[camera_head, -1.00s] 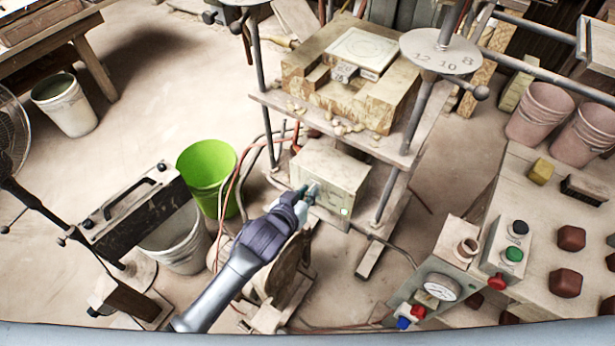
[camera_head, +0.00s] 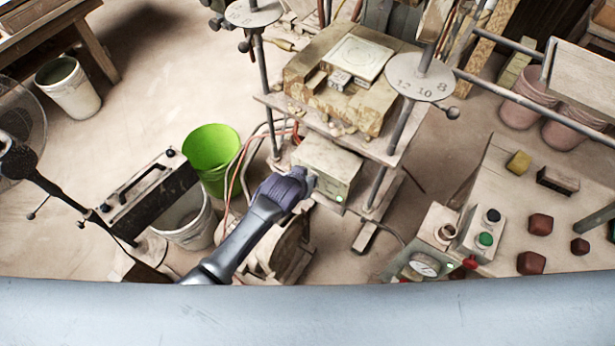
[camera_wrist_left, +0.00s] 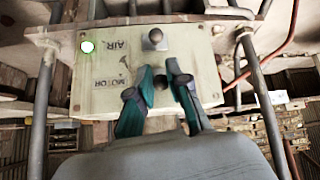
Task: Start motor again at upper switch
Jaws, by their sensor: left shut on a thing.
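The pale control box (camera_head: 328,165) stands under the press table, with a lit green lamp (camera_head: 339,198) at its lower right front corner. My left gripper (camera_head: 311,183) is at the left part of its front face and hides the switches there. In the left wrist view the box face (camera_wrist_left: 110,70) appears upside down, with MOTOR and AIR lettering and the lit lamp (camera_wrist_left: 87,47). One round knob (camera_wrist_left: 155,38) is clear of the fingers. My left gripper's teal fingers (camera_wrist_left: 164,76) are shut around the upper switch (camera_wrist_left: 160,83), mostly hidden between them. My right gripper is out of view.
The press table (camera_head: 340,125) and its posts stand above the box. A green bucket (camera_head: 210,150) and hoses (camera_head: 240,165) are to the left. A bench (camera_head: 500,200) with a button box (camera_head: 480,232) is at right. The floor between is partly clear.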

